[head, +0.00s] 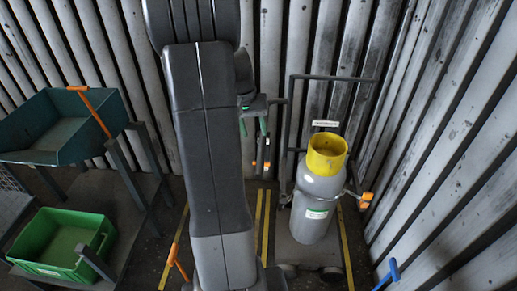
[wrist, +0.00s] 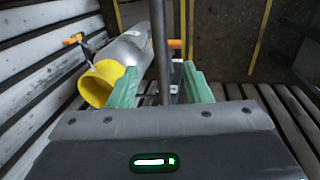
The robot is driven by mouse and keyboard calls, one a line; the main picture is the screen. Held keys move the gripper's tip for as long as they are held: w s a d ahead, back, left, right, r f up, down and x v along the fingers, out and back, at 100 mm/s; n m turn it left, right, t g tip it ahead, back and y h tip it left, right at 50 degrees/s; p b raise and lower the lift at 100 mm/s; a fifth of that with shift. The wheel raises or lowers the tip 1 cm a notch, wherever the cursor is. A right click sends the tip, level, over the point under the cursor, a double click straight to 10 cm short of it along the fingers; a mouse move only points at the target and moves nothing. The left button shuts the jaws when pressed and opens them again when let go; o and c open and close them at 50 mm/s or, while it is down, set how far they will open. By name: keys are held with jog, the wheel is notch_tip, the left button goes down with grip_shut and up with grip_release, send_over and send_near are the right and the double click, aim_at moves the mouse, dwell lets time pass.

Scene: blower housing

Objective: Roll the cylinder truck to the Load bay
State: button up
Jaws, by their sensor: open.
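The cylinder truck (head: 291,110) stands at the right in the head view, a dark tube frame on a low plate. It carries a grey gas cylinder (head: 318,190) with a yellow collar (head: 327,155), upright and held by a bar with orange ends. My gripper (head: 253,124) has green fingers and is just left of the truck's frame, partly behind my arm. In the wrist view my gripper (wrist: 160,78) is open, with a dark post (wrist: 160,45) showing between its fingers. I cannot tell whether they touch it. The cylinder (wrist: 130,48) lies left of the post there.
Yellow floor lines (head: 347,250) run beside the truck. Corrugated walls (head: 440,130) close in behind and at right. At left, a cart holds a teal bin (head: 60,125) and a green crate (head: 62,245). A small white sign (head: 325,123), unreadable, shows behind the cylinder.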

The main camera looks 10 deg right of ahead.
aim_at(260, 153)
jog(key=f, duration=0.3)
jog(key=d+f, duration=0.1)
jog(key=f, duration=0.5)
jog(key=shift+s+d+f+p, duration=0.2)
jog(key=shift+d+f+p, duration=0.1)
jog(key=shift+d+f, duration=0.1)
jog(key=shift+c, duration=0.2)
grip_shut()
